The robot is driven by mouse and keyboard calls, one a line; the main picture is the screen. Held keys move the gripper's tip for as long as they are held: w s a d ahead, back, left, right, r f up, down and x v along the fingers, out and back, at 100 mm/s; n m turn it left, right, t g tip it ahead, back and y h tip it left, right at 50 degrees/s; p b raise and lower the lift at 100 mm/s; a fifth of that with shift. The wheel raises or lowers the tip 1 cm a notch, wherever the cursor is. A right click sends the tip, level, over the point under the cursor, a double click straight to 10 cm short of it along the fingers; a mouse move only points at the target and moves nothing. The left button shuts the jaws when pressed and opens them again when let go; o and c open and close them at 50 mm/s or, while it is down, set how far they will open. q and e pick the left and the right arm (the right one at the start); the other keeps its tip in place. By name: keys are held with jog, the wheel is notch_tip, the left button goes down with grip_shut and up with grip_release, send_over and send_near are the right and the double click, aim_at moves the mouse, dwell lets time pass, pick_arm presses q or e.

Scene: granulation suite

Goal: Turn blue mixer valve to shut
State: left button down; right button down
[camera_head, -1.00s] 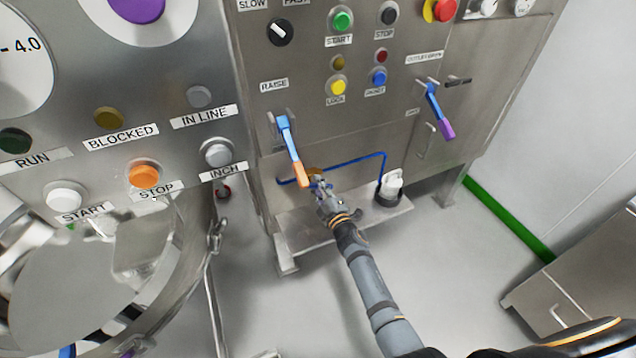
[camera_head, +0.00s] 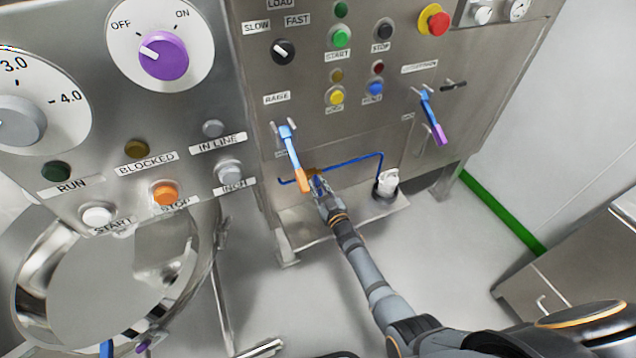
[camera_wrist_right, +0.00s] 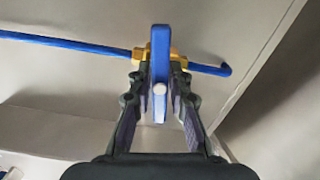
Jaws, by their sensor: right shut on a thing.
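The blue valve handle (camera_wrist_right: 160,45) stands upright in the right wrist view, in front of a brass valve body (camera_wrist_right: 179,58). It crosses the line of the thin blue pipe (camera_wrist_right: 70,43). My right gripper (camera_wrist_right: 160,88) is shut on the handle, with one dark finger on each side. In the head view my right gripper (camera_head: 320,187) is at the valve, low on the machine front, just below the orange-tipped lever. There the fingers and the lever tip hide much of the handle and brass body. My left gripper is not in view.
A blue lever with an orange end (camera_head: 294,158) hangs close above my right gripper. A blue lever with a purple end (camera_head: 431,118) is to the right. A white-capped container (camera_head: 387,184) stands on the low steel shelf (camera_head: 335,222). Open floor lies to the right.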

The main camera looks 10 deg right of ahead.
jog(key=shift+m+p, duration=0.35)
jog(key=shift+m, duration=0.65)
jog(key=shift+f, duration=0.1)
jog(key=c, duration=1.2)
grip_release()
jog(key=s, duration=0.4)
jog(key=s+d, duration=0.1)
jog(key=s, duration=0.3)
jog(key=s+d, duration=0.1)
jog(key=s, duration=0.3)
jog(key=shift+d, duration=0.15)
jog(key=shift+w, duration=0.1)
